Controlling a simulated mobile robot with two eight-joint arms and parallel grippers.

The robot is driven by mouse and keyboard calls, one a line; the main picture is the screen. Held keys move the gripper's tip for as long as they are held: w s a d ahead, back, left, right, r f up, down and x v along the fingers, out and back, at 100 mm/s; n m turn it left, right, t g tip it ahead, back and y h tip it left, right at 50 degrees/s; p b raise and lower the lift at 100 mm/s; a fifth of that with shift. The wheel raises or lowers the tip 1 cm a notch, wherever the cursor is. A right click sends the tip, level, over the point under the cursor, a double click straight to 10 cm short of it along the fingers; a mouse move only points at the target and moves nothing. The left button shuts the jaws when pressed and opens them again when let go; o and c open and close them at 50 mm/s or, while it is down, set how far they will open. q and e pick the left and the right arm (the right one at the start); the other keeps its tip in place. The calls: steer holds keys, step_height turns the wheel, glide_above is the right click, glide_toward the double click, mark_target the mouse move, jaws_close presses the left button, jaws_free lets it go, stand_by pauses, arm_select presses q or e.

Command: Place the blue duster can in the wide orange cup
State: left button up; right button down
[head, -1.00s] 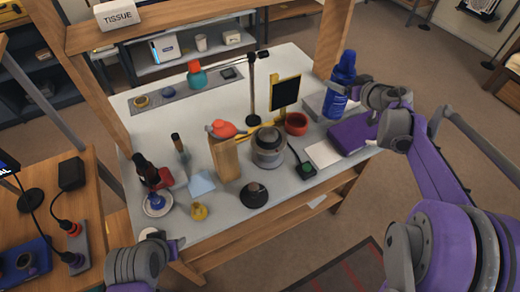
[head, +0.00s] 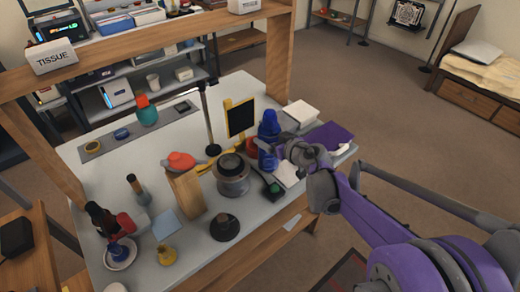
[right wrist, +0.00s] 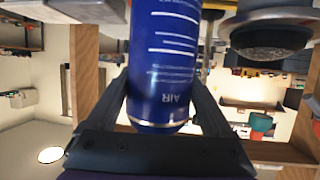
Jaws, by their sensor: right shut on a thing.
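The blue duster can (head: 268,133) is upright in my right gripper (head: 281,150), above or at the right part of the grey table. In the right wrist view the can (right wrist: 162,70) sits between the two fingers (right wrist: 165,105), its white "AIR" lettering upside down. A wide orange-red cup (head: 251,147) shows just left of and behind the can, which partly hides it. I cannot tell the height of the can's base over the table. My left gripper is out of view.
A grey cylindrical lens body (head: 232,178) stands left of the can. A black panel on a yellow stand (head: 240,118) is behind the cup. A purple case (head: 328,135) and white box (head: 300,112) lie to the right. A thin post (head: 207,120) rises behind.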

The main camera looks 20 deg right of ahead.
steer(key=a+f, duration=0.1)
steer(key=s+a+f, duration=0.1)
steer(key=a, duration=0.1)
steer(key=shift+a+f, duration=0.3)
steer(key=shift+f, duration=0.1)
steer(key=shift+f, duration=0.1)
jaws_free()
steer(key=shift+s, duration=0.1)
